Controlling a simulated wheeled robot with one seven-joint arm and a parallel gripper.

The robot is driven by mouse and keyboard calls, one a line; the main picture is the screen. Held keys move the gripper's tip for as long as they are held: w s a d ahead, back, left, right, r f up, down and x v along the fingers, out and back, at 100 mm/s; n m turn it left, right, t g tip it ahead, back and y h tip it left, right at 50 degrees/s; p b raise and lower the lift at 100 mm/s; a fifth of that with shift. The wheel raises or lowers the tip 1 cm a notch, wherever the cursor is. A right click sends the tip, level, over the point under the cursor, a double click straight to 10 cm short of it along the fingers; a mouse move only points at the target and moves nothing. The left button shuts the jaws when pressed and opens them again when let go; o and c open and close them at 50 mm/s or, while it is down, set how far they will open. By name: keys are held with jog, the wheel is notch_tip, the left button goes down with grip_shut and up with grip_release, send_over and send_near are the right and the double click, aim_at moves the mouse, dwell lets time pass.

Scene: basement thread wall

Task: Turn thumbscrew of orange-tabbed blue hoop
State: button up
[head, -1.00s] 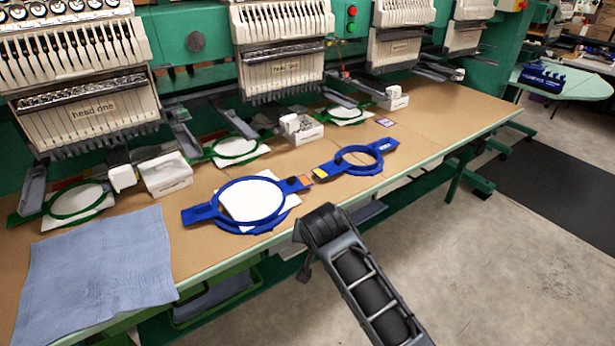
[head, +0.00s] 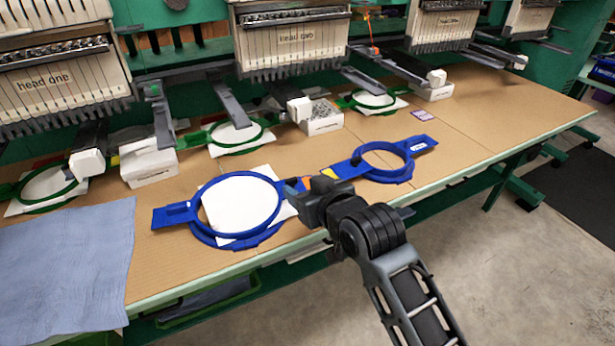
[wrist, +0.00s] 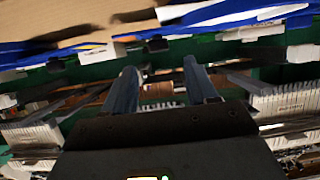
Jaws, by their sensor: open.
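The large blue hoop (head: 281,203) lies on the table with white fabric inside it. Its right-hand bracket carries the orange tab (head: 306,181), partly covered by my gripper. I cannot make out its thumbscrew clearly; the area beside the tab is dark and partly hidden. My gripper (head: 320,190) is at the right side of this hoop, close to the tab; I cannot tell whether it touches. In the wrist view my gripper (wrist: 160,70) has its two fingers apart with nothing between them. Blue hoop parts (wrist: 225,30) cross the top of that view.
A smaller blue hoop (head: 388,175) with a yellow tab (head: 329,173) lies just right of my gripper. Green hoops (head: 236,146) and white boxes (head: 322,118) stand behind, under the machine heads (head: 295,45). A blue cloth (head: 65,255) covers the left front.

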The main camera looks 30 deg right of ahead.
aim_at(292, 180)
jog(key=x, duration=0.6)
jog(key=shift+f, duration=0.1)
jog(key=c, duration=1.1)
jog(key=shift+o, duration=0.2)
jog(key=shift+m+h+p, duration=0.3)
jog(key=shift+m+p, duration=0.05)
jog(key=shift+m, duration=0.05)
jog(key=shift+w+a+m+h, duration=0.1)
jog(key=shift+a+m+h, duration=0.05)
jog(key=shift+m+h, duration=0.5)
jog(key=shift+h, duration=0.25)
